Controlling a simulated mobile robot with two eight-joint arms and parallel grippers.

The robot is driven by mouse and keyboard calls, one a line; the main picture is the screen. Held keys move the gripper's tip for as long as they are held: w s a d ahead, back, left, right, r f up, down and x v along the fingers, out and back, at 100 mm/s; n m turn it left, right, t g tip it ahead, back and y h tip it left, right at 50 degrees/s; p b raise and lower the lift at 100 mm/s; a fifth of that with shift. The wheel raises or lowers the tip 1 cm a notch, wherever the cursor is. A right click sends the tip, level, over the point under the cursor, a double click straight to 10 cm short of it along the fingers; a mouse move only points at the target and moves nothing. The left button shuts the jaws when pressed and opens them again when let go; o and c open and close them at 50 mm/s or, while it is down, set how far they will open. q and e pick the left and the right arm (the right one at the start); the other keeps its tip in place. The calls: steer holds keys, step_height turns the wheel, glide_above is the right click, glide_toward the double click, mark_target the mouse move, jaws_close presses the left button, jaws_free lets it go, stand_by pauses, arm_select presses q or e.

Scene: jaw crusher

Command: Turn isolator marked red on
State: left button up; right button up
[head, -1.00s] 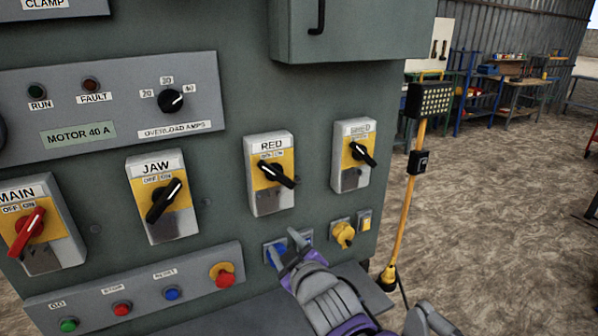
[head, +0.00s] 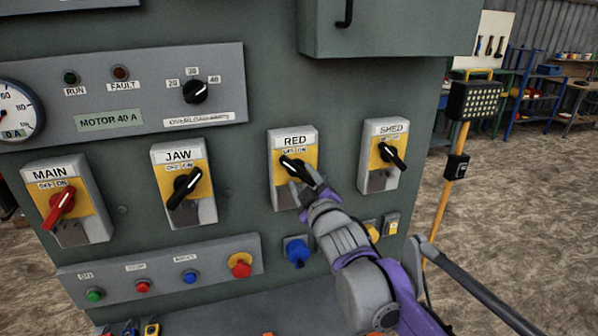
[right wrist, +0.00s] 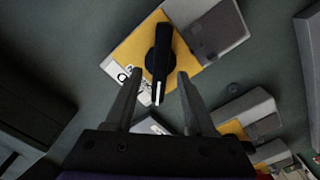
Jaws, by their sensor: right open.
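The isolator marked RED (head: 281,196) is a grey box with a yellow plate and a black rotary handle (head: 293,164), on the green panel between JAW and SHED. Its handle slants down to the right. My right gripper (head: 306,187) is open at the lower part of this isolator and partly covers it. In the right wrist view the black handle (right wrist: 158,55) points down, its white-marked end between the open fingers (right wrist: 154,88), with gaps on both sides. I cannot tell any contact. My left gripper is not in view.
The MAIN isolator (head: 82,232) has a red handle; JAW (head: 207,211) and SHED (head: 378,181) have black ones. Below are a push-button box (head: 215,268) and a blue socket (head: 297,251). A yellow post (head: 447,195) stands to the right.

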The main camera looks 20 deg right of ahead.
mark_target(299, 174)
steer(key=shift+w, duration=1.75)
jaws_close()
